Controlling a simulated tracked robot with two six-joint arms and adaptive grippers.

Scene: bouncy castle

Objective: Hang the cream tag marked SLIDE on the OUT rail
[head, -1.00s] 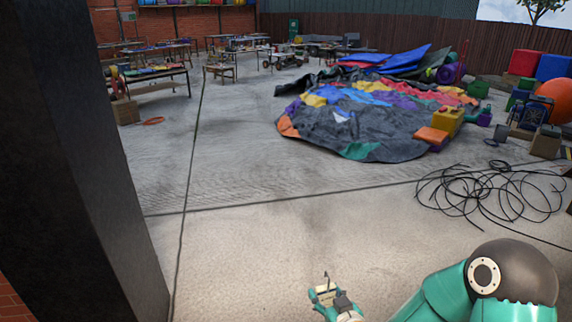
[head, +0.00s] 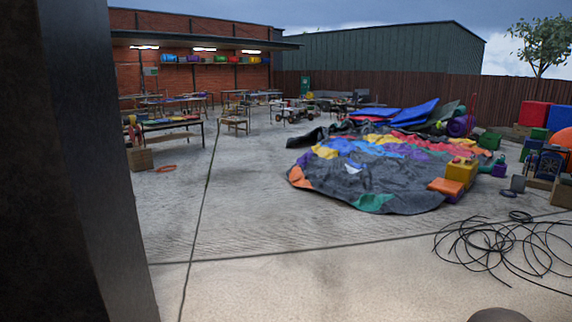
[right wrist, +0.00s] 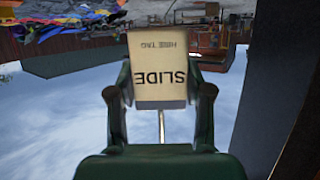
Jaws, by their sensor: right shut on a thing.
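The cream tag (right wrist: 158,62) fills the middle of the right wrist view, with SLIDE and HIRE TAG reading upside down. My right gripper (right wrist: 160,95) is shut on it, with one dark finger at each side. A thin metal rod shows below the tag, partly hidden by the gripper. In the head view my right gripper is out of frame; only a dark rounded part of my arm shows at the bottom right. My left gripper is in neither view. I cannot make out a rail marked OUT in these views.
A dark post (head: 85,160) stands close at the left. A deflated bouncy castle (head: 375,175) lies across the yard, and black cable (head: 490,250) is coiled at the right. Work tables (head: 170,125) stand at the back left.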

